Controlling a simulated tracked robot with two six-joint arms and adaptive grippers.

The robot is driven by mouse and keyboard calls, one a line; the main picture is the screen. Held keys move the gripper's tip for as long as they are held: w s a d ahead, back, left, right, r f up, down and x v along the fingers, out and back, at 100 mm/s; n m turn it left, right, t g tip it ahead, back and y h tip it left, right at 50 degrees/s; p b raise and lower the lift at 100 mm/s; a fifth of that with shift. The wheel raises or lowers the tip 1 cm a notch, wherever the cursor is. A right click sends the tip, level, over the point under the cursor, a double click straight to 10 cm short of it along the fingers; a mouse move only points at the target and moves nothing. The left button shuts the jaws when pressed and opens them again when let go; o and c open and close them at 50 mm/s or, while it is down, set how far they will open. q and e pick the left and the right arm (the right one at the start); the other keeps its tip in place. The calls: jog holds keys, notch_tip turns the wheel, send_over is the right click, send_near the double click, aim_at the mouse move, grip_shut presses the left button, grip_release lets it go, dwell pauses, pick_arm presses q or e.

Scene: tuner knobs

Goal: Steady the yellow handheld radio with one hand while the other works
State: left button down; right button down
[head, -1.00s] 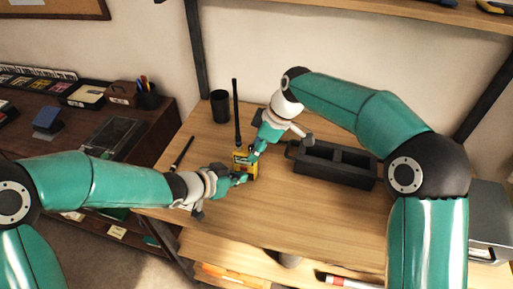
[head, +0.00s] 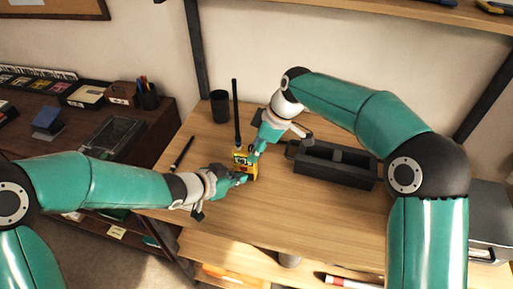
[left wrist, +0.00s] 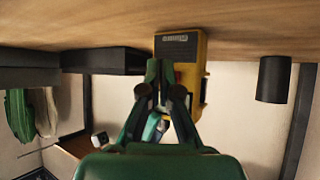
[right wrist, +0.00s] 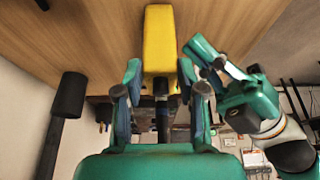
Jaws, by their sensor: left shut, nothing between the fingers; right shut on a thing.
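The yellow handheld radio (head: 240,158) stands upright on the wooden table, its black antenna (head: 237,105) pointing up. My right gripper (head: 257,150) is shut on the radio from its right side; in the right wrist view its fingers (right wrist: 164,88) flank the yellow body (right wrist: 159,45). My left gripper (head: 243,179) is shut and empty at the radio's lower front. In the left wrist view its fingertips (left wrist: 160,75) overlap the radio's front (left wrist: 188,58), so I cannot tell whether they touch it. The knobs are hidden or too small to make out.
A black cup (head: 220,106) stands behind the radio to the left. A dark divided tray (head: 320,172) lies to the right. A dark pen-like stick (head: 182,153) lies at the table's left. The front middle of the table is clear.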

pick_arm(q)
jog(key=shift+s+a, duration=0.15)
jog(key=shift+s, duration=0.3)
jog(key=shift+s+a, duration=0.3)
jog(key=shift+s, duration=0.65)
jog(key=shift+s+a, duration=0.25)
jog(key=shift+s, duration=0.75)
jog(key=shift+s+a, duration=0.3)
jog(key=shift+s, duration=0.65)
pick_arm(e)
jog(key=c, duration=0.6)
grip_release()
